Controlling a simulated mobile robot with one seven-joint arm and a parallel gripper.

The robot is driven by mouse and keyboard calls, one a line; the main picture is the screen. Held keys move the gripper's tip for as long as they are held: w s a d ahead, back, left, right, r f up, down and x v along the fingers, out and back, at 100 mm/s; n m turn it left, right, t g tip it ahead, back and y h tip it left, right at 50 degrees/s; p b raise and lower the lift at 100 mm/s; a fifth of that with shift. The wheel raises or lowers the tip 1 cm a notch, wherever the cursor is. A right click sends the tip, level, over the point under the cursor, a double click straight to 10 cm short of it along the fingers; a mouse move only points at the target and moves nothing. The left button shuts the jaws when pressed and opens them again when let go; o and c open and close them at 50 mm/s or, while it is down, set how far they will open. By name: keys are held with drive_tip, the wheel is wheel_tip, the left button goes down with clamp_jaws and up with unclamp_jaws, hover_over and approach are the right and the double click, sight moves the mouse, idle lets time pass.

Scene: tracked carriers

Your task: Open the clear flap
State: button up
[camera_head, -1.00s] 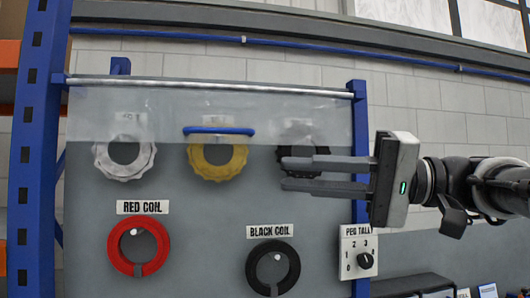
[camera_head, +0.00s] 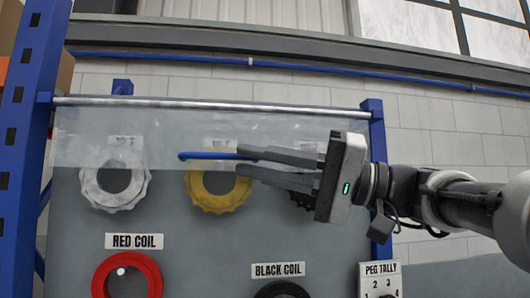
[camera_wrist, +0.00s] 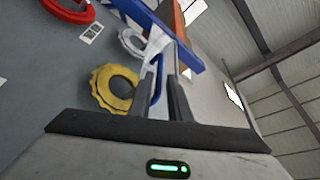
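The clear flap (camera_head: 90,140) hangs shut from a metal rod over the upper row of coils. Its blue handle (camera_head: 205,155) is a horizontal bar at the flap's lower edge, in front of the yellow coil. My gripper (camera_head: 239,159) comes from the right with its fingers open, one above the other. The handle's right end lies between the fingertips, and I see no clear grip on it. In the wrist view the blue handle (camera_wrist: 157,86) shows between the two fingers. The right part of the flap is partly hidden by my gripper.
Behind the flap are a white coil (camera_head: 88,187), a yellow coil (camera_head: 215,205) and a darker one mostly hidden by my gripper. Below are a red coil (camera_head: 104,276), a black coil (camera_head: 281,288) and a peg tally plate (camera_head: 369,283). Blue posts (camera_head: 377,120) flank the panel.

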sight(233, 158)
drive_tip(key=shift+p+x, duration=0.3)
drive_tip(key=shift+x, duration=2.35)
clamp_jaws()
